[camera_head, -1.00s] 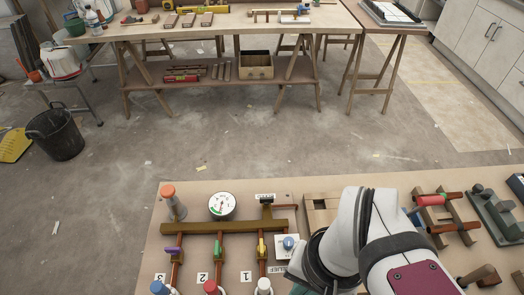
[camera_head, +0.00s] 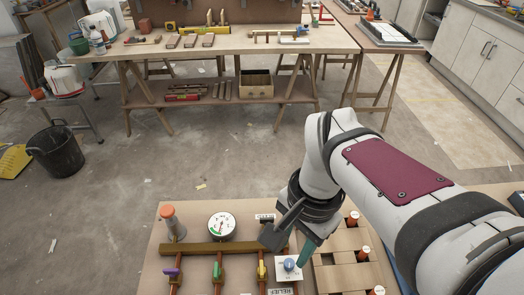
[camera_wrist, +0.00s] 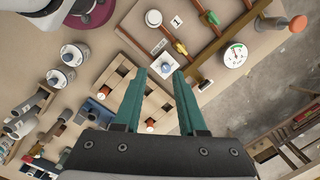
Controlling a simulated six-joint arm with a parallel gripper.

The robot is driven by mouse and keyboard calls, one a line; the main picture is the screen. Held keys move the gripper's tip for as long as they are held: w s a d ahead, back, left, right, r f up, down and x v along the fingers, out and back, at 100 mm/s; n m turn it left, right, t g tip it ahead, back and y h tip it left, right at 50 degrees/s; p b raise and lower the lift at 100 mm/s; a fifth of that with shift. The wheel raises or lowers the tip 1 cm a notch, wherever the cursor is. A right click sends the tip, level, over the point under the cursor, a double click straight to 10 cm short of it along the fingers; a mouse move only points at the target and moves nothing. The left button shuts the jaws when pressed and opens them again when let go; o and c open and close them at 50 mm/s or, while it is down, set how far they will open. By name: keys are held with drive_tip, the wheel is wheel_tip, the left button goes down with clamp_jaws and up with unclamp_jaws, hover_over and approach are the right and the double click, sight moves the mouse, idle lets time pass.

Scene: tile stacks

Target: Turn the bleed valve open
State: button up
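The valve panel (camera_head: 205,278) carries a brass-coloured bar with purple, green and yellow handles. At the bar's right end sits a small dark fitting with a label (camera_head: 265,217) too small to read surely; the label also shows in the wrist view (camera_wrist: 204,85). A blue knob (camera_head: 289,264) on a white plate stands below it, above a tag reading RELIEF. I cannot tell surely which part is the bleed valve. My gripper (camera_wrist: 159,72) is open and empty. In the wrist view the blue knob (camera_wrist: 168,66) appears between the fingertips, apparently beyond them.
A white gauge (camera_head: 221,226) and an orange-capped post (camera_head: 171,222) stand at the panel's left and middle. A wooden block with orange-topped pegs (camera_head: 347,262) lies right of the panel. A workbench (camera_head: 230,45) stands behind, across open floor.

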drive_tip(key=w+m, duration=0.3)
drive_tip(key=w, duration=0.5)
drive_tip(key=m+h, duration=0.1)
drive_tip(key=m, duration=0.4)
approach(267, 218)
wheel_tip(267, 218, down, 9)
drive_tip(key=shift+s+a+r, duration=0.1)
drive_tip(key=shift+r, duration=0.05)
clamp_jaws()
